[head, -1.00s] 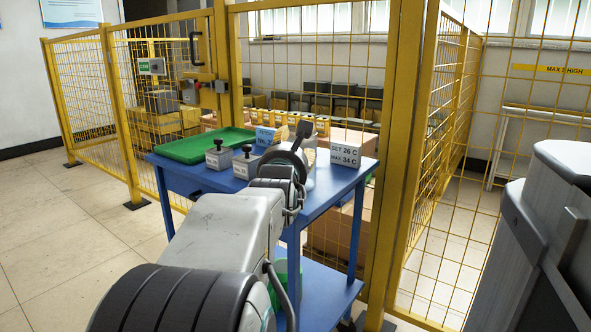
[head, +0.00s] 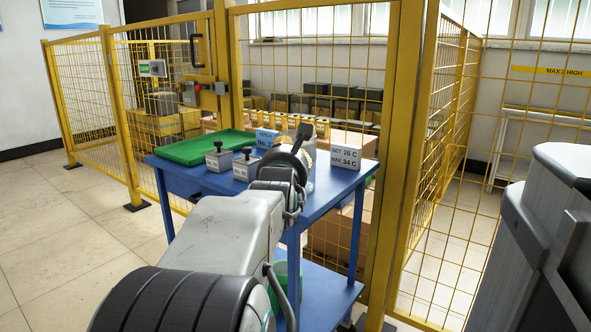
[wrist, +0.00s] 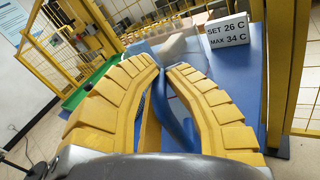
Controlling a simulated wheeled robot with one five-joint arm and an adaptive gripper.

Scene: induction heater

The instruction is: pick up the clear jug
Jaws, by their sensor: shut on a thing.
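The clear jug (head: 312,171) is mostly hidden behind my gripper (head: 308,148) in the head view, at the right part of the blue table. Only a pale strip of it shows there. In the wrist view a pale, translucent part (wrist: 174,47) shows beyond the fingertips. My gripper's yellow ribbed fingers (wrist: 165,70) come close together there, with a blue-looking curved band between them. The gripper is shut on the jug, seemingly at its handle. I cannot tell whether the jug's base touches the table.
The blue table (head: 340,187) also holds a green tray (head: 200,149), two grey blocks with black knobs (head: 219,160), a blue-and-white card (head: 266,139) and a temperature sign (head: 345,162). Yellow mesh fencing (head: 405,120) stands close behind and right of the table.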

